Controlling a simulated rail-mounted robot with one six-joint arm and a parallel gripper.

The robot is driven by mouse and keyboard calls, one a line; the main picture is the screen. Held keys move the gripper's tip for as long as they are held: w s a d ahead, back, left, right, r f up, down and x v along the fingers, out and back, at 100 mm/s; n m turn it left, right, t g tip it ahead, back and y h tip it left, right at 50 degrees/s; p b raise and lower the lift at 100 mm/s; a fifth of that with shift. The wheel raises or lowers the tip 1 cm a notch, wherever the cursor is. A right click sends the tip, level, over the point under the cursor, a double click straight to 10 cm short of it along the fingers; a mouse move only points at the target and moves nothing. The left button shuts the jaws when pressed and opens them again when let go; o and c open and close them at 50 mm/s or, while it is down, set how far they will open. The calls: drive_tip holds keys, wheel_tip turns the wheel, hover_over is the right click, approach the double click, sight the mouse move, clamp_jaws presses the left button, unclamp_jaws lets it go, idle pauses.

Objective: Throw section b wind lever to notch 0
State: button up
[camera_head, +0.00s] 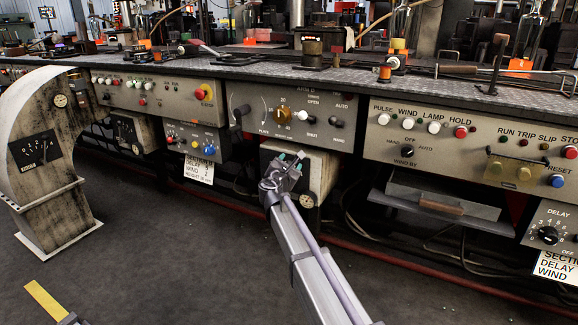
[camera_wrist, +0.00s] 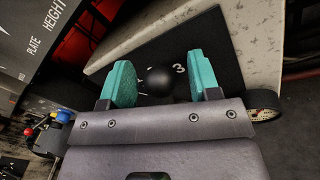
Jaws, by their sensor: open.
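In the wrist view the wind lever's black ball knob (camera_wrist: 158,81) sits between the two teal fingertips of my gripper (camera_wrist: 163,78). The jaws are open, with a visible gap between the knob and each finger. A dark notch plate (camera_wrist: 203,45) lies behind the knob. A numeral 3 shows just right of the knob; the other notch marks and the lever's shaft are hidden. In the head view my gripper (camera_head: 284,168) is at the front of a pale box (camera_head: 321,165) below the ARM B panel (camera_head: 258,101). There the lever is hidden behind my gripper.
A card (camera_head: 195,171) with section, delay and wind lines hangs left of my gripper. Another lever plate is on the left stand (camera_head: 60,190). A drawer-like ledge (camera_head: 440,205) juts out at right. A gauge (camera_wrist: 264,105) is close to my right finger. The floor in front is open.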

drive_tip(key=shift+c, duration=0.2)
clamp_jaws()
drive_tip(key=shift+a, duration=0.1)
